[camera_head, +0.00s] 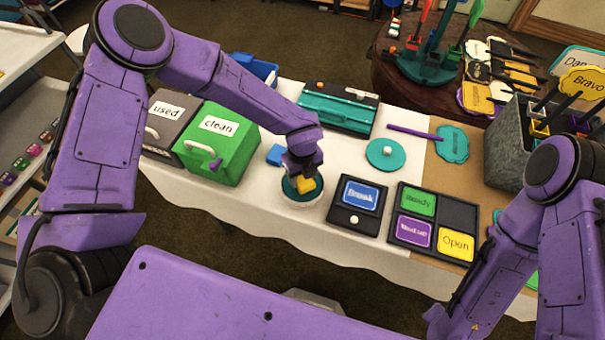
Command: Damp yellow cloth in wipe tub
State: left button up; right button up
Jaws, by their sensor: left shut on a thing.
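My left gripper (303,172) points down over the wipe tub (304,205), near the front edge of the white-covered table. It is shut on the yellow cloth (306,185), a small folded piece. The cloth is at the tub's opening, over its teal inside; I cannot tell whether it touches what is inside. The tub is round and white, and the gripper hides part of its back. A teal round lid with a white knob (385,154) lies apart on the table, to the right. My right arm shows at the right edge, but its gripper is out of sight.
A blue cloth (275,155) lies just behind the tub. The green "clean" box (222,150) and grey "used" box (168,122) stand left. The "Break" sign stand (345,220) and sign tray (466,216) are right. A teal case (338,108) stands behind.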

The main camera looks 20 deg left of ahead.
aim_at(302, 178)
pick_arm(q)
jog(key=shift+f+b, duration=0.55)
jog(key=shift+f, duration=0.05)
dwell(1.2)
jog(key=shift+s, duration=0.1)
notch_tip(302, 178, up, 7)
jog(key=p, duration=0.5)
jog(key=shift+r, duration=0.15)
dwell(0.6)
